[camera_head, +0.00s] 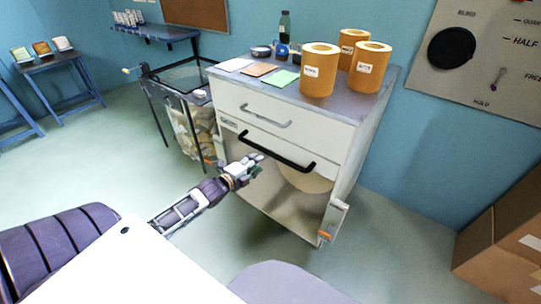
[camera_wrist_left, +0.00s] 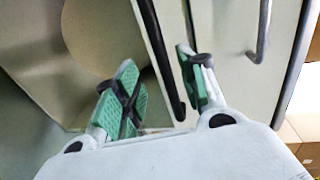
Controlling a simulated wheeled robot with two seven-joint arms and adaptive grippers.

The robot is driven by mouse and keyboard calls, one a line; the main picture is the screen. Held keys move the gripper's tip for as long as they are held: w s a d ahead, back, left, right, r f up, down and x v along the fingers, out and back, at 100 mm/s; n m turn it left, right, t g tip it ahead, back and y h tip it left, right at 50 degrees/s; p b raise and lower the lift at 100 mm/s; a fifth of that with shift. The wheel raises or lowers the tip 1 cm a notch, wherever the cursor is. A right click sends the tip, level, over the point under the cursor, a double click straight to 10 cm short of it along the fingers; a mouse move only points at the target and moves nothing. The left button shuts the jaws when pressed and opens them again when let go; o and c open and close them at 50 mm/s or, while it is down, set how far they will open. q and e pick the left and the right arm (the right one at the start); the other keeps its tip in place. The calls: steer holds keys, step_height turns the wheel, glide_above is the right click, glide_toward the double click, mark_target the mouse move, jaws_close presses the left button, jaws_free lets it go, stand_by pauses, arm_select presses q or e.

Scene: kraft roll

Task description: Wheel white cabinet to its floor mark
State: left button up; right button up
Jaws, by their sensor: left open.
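The white cabinet (camera_head: 325,135) stands in the middle of the head view, with a grey top, a drawer with a grey handle and an open lower space. A black bar handle (camera_head: 283,158) crosses its front below the drawer. My left gripper (camera_head: 257,166) is open at the front, near the handle's left end. In the left wrist view the black bar (camera_wrist_left: 166,65) appears between the two green-padded fingers (camera_wrist_left: 160,88); I cannot tell whether they touch it. My right gripper is not in view. I see no floor mark.
Several orange rolls (camera_head: 319,72), a dark bottle (camera_head: 285,27) and coloured cards (camera_head: 284,79) sit on the cabinet top. A wire bin (camera_head: 183,125) stands close at its left. Cardboard boxes (camera_head: 505,235) are at the right. Open floor (camera_head: 110,170) lies at left.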

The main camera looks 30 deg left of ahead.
mark_target(269, 155)
arm_select(q)
steer(key=shift+b+x, duration=0.35)
steer(key=shift+x, duration=1.65)
steer(key=shift+b+x, duration=0.3)
steer(key=shift+x, duration=1.4)
steer(key=shift+w+f, duration=0.15)
steer(key=shift+w, duration=0.4)
steer(key=shift+b+x, duration=0.3)
steer(key=shift+x, duration=0.6)
steer(key=shift+d, duration=0.1)
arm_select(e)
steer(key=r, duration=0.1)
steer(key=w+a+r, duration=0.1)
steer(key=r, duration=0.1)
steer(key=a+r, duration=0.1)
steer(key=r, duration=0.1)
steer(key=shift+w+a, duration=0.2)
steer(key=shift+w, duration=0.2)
arm_select(q)
jaws_close()
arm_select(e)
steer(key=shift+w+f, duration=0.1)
